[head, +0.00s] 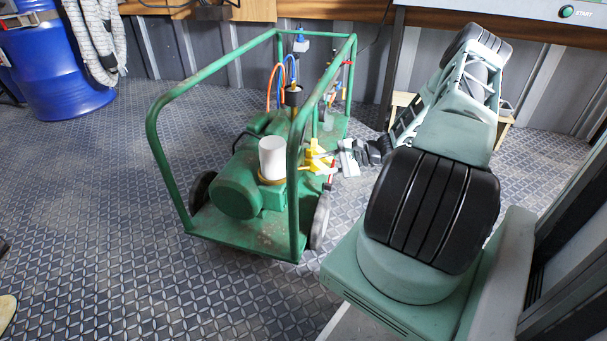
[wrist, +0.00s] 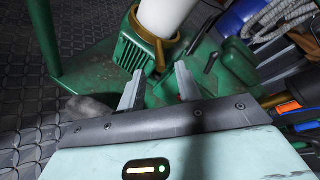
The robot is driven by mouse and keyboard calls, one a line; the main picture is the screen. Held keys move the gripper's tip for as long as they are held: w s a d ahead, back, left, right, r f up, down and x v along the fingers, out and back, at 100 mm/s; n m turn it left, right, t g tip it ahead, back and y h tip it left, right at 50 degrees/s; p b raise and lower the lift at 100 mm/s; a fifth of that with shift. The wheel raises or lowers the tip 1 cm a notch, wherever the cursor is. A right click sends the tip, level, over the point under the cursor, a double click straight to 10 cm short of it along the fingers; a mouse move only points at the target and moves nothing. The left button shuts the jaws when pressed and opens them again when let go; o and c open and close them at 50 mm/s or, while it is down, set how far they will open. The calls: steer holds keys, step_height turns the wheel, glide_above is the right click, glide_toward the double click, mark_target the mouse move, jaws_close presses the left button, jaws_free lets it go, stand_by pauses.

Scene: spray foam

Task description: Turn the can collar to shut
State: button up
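The white can (head: 272,155) stands upright on the green machine of a wheeled cart; in the wrist view its lower part (wrist: 168,14) shows at the top. A brass-coloured collar (head: 267,180) rings its base. In the wrist view the collar (wrist: 148,36) shows lugs, one towards the right and one downward. My gripper (wrist: 160,70) is open, with its two grey fingers apart and nothing seen held. Its fingertips point at the collar, just short of it in the picture; I cannot tell the exact gap. In the head view my gripper (head: 338,158) is right of the can.
The green cart (head: 232,247) has a tubular frame whose front post stands close to the can. Yellow fittings (head: 318,158) lie between can and gripper in the head view. Orange and blue hoses rise behind. A blue drum (head: 58,70) stands far left. The left floor is mostly clear.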

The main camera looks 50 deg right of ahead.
mark_target(309, 167)
steer(key=b+x, duration=0.2)
steer(key=x, duration=0.4)
steer(key=shift+c, duration=0.2)
jaws_close()
